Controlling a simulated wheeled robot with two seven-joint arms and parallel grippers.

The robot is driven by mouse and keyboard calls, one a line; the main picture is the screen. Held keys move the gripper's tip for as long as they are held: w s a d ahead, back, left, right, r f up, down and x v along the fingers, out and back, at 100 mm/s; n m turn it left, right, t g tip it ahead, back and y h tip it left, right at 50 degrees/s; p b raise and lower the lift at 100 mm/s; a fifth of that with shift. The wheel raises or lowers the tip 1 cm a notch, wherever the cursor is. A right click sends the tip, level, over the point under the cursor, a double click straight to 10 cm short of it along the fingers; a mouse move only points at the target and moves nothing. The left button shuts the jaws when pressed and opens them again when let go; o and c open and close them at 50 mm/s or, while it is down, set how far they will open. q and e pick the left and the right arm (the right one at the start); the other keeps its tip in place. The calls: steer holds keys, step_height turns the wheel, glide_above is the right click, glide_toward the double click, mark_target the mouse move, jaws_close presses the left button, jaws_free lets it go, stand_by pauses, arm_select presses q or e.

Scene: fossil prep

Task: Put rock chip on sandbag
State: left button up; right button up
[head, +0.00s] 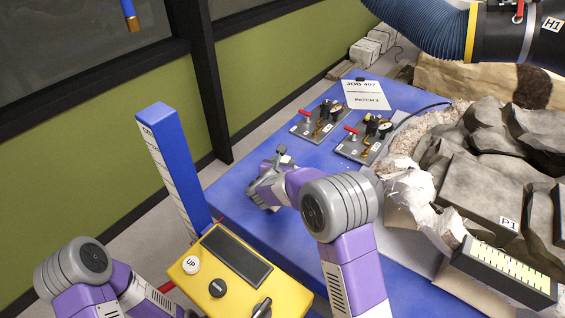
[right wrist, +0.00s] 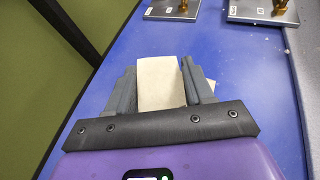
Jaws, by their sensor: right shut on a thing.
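My right gripper (head: 264,190) is over the blue table, near its left edge. In the right wrist view, my right gripper (right wrist: 172,90) is shut on a pale beige, flat-faced piece (right wrist: 160,82), which looks like the rock chip. A small pale corner of something (right wrist: 212,84) shows just right of the right finger; I cannot tell whether it is the sandbag. In the head view the arm and fingers hide the held piece. I cannot make out a sandbag clearly in either view. My left arm shows at the lower left, but its gripper is not in view.
Two grey plates with brass valve fittings (head: 320,122) (head: 365,139) stand farther back on the blue table (head: 236,195). A large grey rock in a white jacket (head: 408,190) fills the right. A yellow control box (head: 201,270) and a blue post (head: 174,170) stand in front.

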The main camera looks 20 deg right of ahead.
steer(key=o, duration=0.7)
steer(key=shift+f, duration=0.15)
steer(key=o, duration=0.4)
steer(key=shift+o, duration=0.2)
steer(key=shift+r+p, duration=0.35)
steer(key=shift+r, duration=0.05)
steer(key=p+v, duration=0.2)
steer(key=v, duration=1)
steer(key=shift+r, duration=0.15)
steer(key=shift+d, duration=0.1)
